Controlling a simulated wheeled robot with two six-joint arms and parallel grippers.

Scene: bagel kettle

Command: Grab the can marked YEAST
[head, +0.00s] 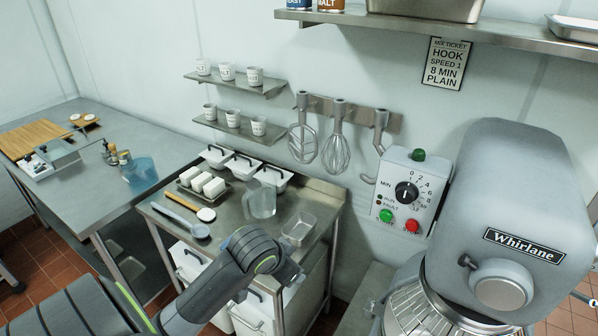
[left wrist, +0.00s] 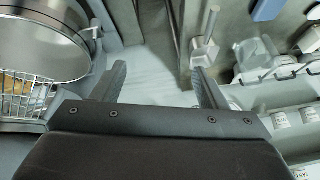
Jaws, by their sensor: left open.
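A blue can (head: 299,4) stands on the high wall shelf (head: 420,29) in the head view; its label is cut off by the frame's top edge and reads "EAST". An orange-brown can (head: 330,6) marked "MALT" stands right beside it. My left gripper (head: 292,276) is low in front of the small steel table, far below the shelf. In the left wrist view the left gripper (left wrist: 160,88) has its two fingers wide apart with nothing between them. I cannot make out the blue can in the left wrist view. My right gripper is not in view.
A big Whirlane mixer (head: 530,210) stands at the right. A control box (head: 408,195) and hanging whisk tools (head: 338,150) are on the wall. Two small shelves hold white cups (head: 227,72). A steel pan (head: 425,8) sits right of the cans. A clear jug (head: 262,200) stands on the table.

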